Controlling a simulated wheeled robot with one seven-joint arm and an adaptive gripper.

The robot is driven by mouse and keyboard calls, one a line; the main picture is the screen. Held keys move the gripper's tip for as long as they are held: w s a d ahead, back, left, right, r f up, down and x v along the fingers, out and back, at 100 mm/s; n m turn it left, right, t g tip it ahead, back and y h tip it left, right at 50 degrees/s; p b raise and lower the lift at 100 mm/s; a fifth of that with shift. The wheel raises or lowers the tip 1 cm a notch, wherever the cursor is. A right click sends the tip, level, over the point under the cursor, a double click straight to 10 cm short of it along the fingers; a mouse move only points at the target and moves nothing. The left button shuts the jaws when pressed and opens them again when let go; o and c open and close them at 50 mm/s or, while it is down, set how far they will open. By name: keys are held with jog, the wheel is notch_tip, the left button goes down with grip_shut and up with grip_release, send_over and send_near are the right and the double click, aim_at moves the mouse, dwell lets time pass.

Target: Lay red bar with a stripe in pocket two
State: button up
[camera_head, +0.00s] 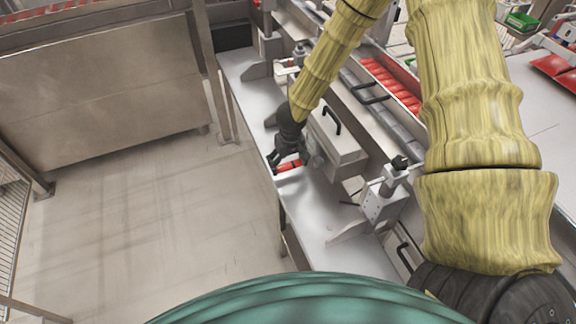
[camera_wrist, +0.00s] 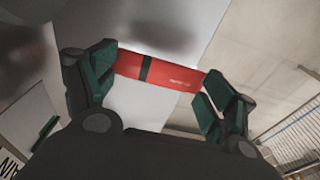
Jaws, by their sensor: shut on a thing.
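The red bar (camera_wrist: 170,75) with a dark stripe across it lies lengthwise between the green-padded fingers of my gripper (camera_wrist: 158,88) in the wrist view. My gripper is shut on the bar's two ends. In the head view the bar (camera_head: 289,166) shows as a small red piece in my gripper (camera_head: 287,163), close to the outer edge of the grey bench. I cannot tell whether the bar touches the bench or is held above it. No pocket can be made out clearly in either view.
A metal box with a black handle (camera_head: 342,150) stands right of my gripper. A clamp fixture (camera_head: 383,200) stands nearer on the bench (camera_head: 308,215). A tray of several red pieces (camera_head: 388,78) lies beyond. Open floor (camera_head: 130,220) is at left.

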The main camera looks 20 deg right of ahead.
aim_at(288, 165)
jog(key=shift+w+f, duration=0.15)
jog(key=shift+f, duration=1.65)
jog(key=shift+f, duration=0.15)
jog(key=o, duration=0.9)
